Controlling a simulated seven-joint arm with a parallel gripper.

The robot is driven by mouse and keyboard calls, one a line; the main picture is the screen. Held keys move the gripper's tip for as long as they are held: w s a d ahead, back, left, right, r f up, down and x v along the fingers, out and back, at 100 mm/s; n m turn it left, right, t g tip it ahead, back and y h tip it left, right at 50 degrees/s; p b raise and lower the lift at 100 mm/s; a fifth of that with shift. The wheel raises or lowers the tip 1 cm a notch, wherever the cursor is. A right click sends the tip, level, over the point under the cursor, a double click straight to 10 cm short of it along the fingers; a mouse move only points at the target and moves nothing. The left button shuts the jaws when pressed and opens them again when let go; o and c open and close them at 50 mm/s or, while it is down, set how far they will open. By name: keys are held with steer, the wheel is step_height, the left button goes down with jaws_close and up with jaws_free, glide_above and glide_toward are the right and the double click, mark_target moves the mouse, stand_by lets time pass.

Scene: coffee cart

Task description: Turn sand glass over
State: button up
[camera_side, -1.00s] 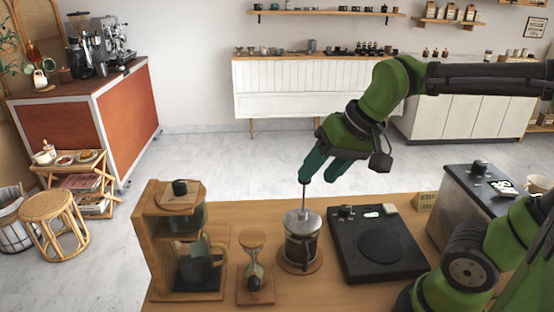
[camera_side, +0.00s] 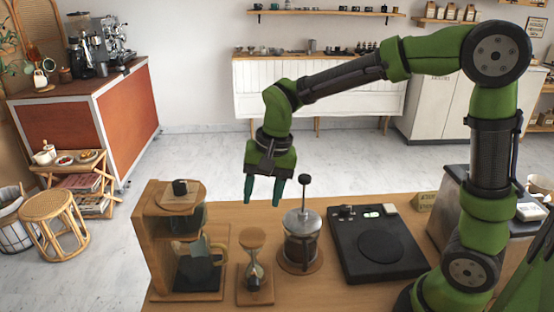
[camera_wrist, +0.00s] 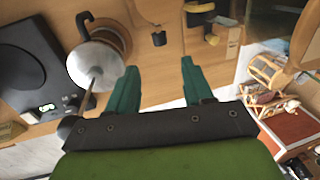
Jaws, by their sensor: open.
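The sand glass (camera_side: 252,265) stands upright on a small wooden board at the table's front, between the pour-over stand and the French press. It has a round wooden top cap, and dark sand shows low in the glass. My gripper (camera_side: 263,202) is open and empty, fingers pointing down, above and behind the sand glass and apart from it. In the wrist view the open fingers (camera_wrist: 160,67) show with nothing between them. I cannot make out the sand glass clearly in that view.
The French press (camera_side: 301,237), with its plunger rod raised, stands close right of the sand glass. The wooden pour-over stand (camera_side: 155,240) with a carafe is close left. A black scale (camera_side: 372,250) lies right of the press. Table behind the sand glass is clear.

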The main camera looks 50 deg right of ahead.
steer(key=f, duration=0.3)
steer(key=w+a+f, duration=0.1)
steer(key=f, duration=0.6)
steer(key=shift+w+a, duration=0.2)
steer(key=shift+r, duration=0.1)
jaws_close()
